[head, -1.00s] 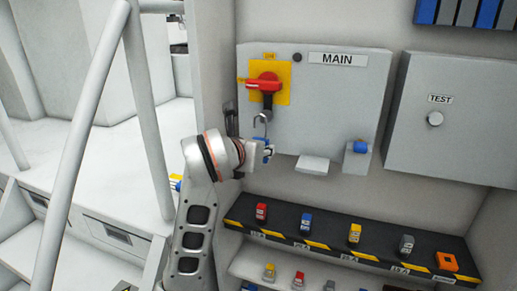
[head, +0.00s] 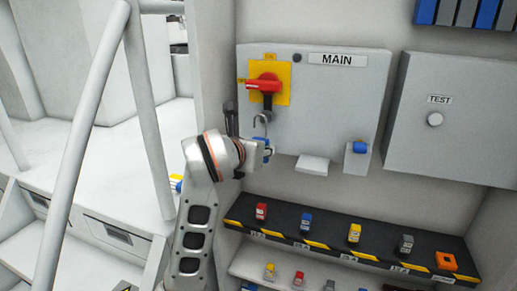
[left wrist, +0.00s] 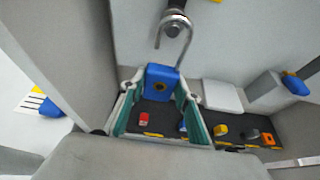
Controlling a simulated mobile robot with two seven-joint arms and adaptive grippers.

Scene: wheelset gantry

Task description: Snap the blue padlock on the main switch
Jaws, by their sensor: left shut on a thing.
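The main switch (head: 264,82) is a red handle on a yellow plate, on the grey MAIN box (head: 335,95). A dark grey piece hangs below the handle. My left gripper (head: 262,152) is shut on the blue padlock (left wrist: 161,84), just below the switch. The padlock is upright, its metal shackle (left wrist: 186,42) pointing up. In the left wrist view the shackle's bend overlaps a round grey piece (left wrist: 173,26) below the handle. I cannot tell whether it passes through a hole there. One shackle end looks free of the body. My right gripper is not in view.
A bracket with a blue part (head: 360,147) and a small grey ledge (head: 312,165) are at the box's lower right. Below, a black-and-yellow shelf (head: 330,246) carries several coloured padlocks. The TEST box (head: 455,125) is on the right, a grey railing (head: 90,120) on the left.

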